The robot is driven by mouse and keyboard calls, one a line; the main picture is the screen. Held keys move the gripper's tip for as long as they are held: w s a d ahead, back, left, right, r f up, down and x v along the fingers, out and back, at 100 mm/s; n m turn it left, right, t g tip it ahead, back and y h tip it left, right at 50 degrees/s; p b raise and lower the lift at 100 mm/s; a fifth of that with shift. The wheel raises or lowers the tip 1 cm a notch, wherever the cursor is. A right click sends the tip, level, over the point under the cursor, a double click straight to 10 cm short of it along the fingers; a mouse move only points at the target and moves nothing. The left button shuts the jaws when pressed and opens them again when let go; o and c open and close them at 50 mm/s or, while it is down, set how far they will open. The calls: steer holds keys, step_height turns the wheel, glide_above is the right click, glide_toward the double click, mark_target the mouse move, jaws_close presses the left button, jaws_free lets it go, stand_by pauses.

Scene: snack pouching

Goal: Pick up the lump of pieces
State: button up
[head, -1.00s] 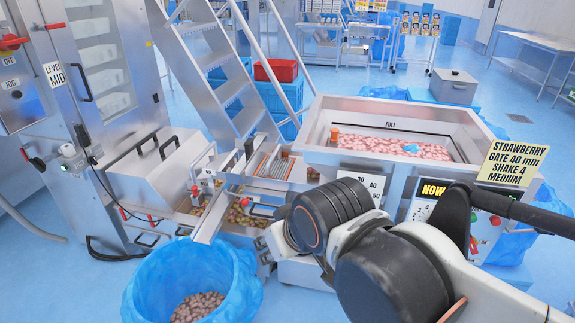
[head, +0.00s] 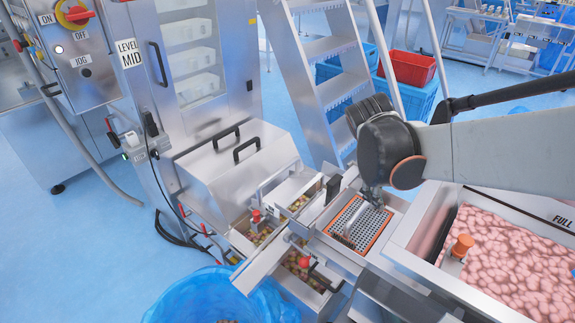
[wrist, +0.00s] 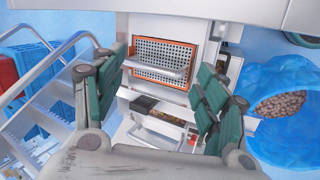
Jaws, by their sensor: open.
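I cannot make out a separate lump of pieces in either view. Pink pieces (head: 505,245) fill the hopper at the right of the head view, packed too closely to tell one lump apart. Brown and green pieces (head: 303,265) lie in the metal troughs at lower centre. My gripper (wrist: 162,64) is open in the wrist view, its green-padded fingers apart with nothing between them. It faces a perforated plate (wrist: 147,61) with an orange frame and a metal handle. The plate also shows in the head view (head: 338,222), partly behind my gripper.
The hopper's steel rim (head: 425,262) stands right of the plate. A metal staircase (head: 318,75) rises behind. A blue-lined bin (head: 215,300) stands at lower left; brownish pieces (wrist: 284,103) lie in a blue liner in the wrist view. Open floor lies left.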

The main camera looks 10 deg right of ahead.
steer(key=w+d+f+n+g+h+p, duration=0.2)
steer(key=w+d+f+n+g+h, duration=0.2)
steer(key=w+d+f, duration=0.5)
steer(key=s+d+f+g+h, duration=0.1)
steer(key=f+g, duration=0.1)
steer(key=f, duration=0.5)
steer(key=s+d+f+n+g+b, duration=0.1)
steer(key=d+f, duration=0.1)
steer(key=f, duration=0.5)
steer(key=s+d+f+g+h+b, duration=0.1)
steer(key=s+d+f+g, duration=0.1)
steer(key=f, duration=0.5)
steer(key=shift+s+f+g+h, duration=0.1)
steer(key=shift+f+g+h, duration=0.2)
steer(key=shift+f, duration=0.1)
steer(key=shift+s+d+f, duration=0.15)
steer(key=shift+s+d, duration=0.2)
steer(key=shift+d, duration=0.3)
steer(key=b+x, duration=0.2)
steer(key=x, duration=0.4)
steer(key=c, duration=1)
